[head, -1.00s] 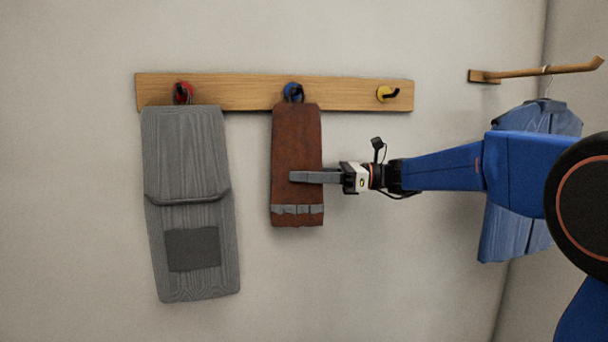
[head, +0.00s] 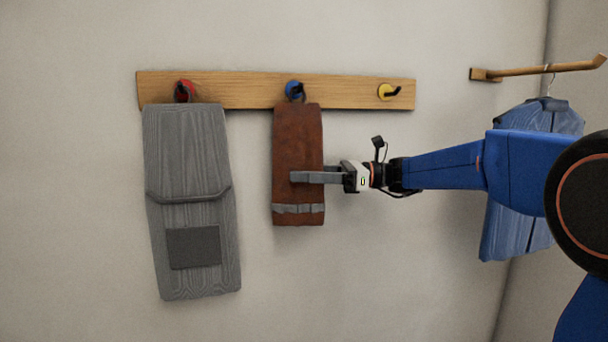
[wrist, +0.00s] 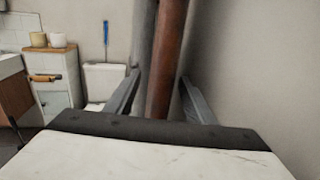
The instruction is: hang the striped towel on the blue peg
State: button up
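The striped towel (head: 298,150) is rust-brown with a grey band near its lower edge. It hangs by a loop from the blue peg (head: 293,89), the middle peg on the wooden rail. My gripper (head: 294,177) is at the towel's lower half, coming from the right, with one finger in front of the cloth. The other finger is hidden in the head view. In the wrist view, the towel (wrist: 168,50) shows edge-on between the two spread fingers of my gripper (wrist: 160,76). The fingers stand apart, with visible gaps beside the cloth.
The yellow peg (head: 389,92) on the right is bare. A blue shirt (head: 505,205) hangs from a wooden arm (head: 540,70) at far right. The wall below the yellow peg is free.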

jog(key=shift+d, duration=0.1)
jog(key=d, duration=1.1)
jog(key=s+d+f+n+t+h, duration=0.15)
jog(key=s+f+n+h, duration=0.6)
jog(key=s+f, duration=0.95)
jog(key=s+d+f+n+t+h, duration=0.3)
jog(key=s+d+f+n+h, duration=0.7)
jog(key=s+d+f, duration=0.5)
jog(key=shift+s+d+t+h, duration=0.4)
jog(key=shift+s+d, duration=0.4)
jog(key=shift+s, duration=0.25)
